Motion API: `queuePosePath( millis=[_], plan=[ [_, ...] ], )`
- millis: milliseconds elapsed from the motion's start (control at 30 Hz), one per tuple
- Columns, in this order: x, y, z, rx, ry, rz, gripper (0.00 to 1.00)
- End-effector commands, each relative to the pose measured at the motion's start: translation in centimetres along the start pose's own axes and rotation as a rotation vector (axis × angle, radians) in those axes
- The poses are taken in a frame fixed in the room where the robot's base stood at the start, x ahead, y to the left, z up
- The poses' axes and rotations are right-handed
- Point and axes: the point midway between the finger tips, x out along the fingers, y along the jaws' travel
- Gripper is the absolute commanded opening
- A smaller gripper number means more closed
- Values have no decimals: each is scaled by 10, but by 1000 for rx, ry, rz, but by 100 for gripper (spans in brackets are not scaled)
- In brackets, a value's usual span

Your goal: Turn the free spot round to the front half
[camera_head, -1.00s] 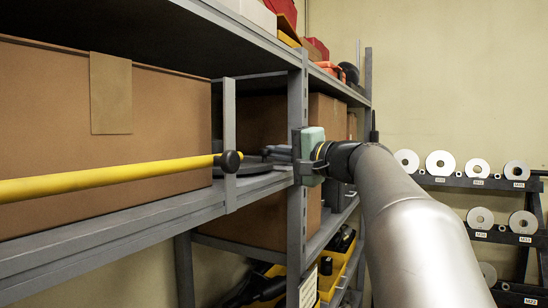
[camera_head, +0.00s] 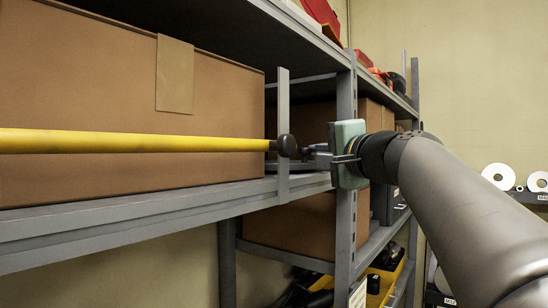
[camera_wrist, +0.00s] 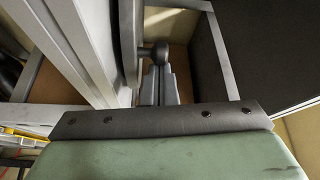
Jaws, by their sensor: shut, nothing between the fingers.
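A dark flat disc (camera_head: 312,165), which looks like a turntable, lies on the middle shelf behind the grey upright. Only a thin part of it shows, so I cannot see its spots or which one is free. My gripper (camera_head: 312,150) reaches in past the upright, with its fingers just above or beside the disc. In the wrist view the fingers (camera_wrist: 160,84) are together and empty. A dark round knob (camera_wrist: 160,53) on a short stem stands at their tips, beside a dark edge (camera_wrist: 128,42). I cannot tell whether the fingers touch the knob.
A grey upright (camera_head: 346,210) stands close to my gripper's green body. A yellow bar (camera_head: 140,142) with a black end cap (camera_head: 287,145) runs along the shelf front. A large cardboard box (camera_head: 100,100) fills the shelf at left. Yellow bins (camera_head: 388,284) sit below.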

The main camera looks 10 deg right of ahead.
Motion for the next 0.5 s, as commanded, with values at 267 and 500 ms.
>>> queuePosePath(
  millis=[267, 500],
  plan=[
    [-4, -2, 12, 0, -2, -2, 0],
    [-6, -3, 17, 0, -2, -1, 0]
  ],
)
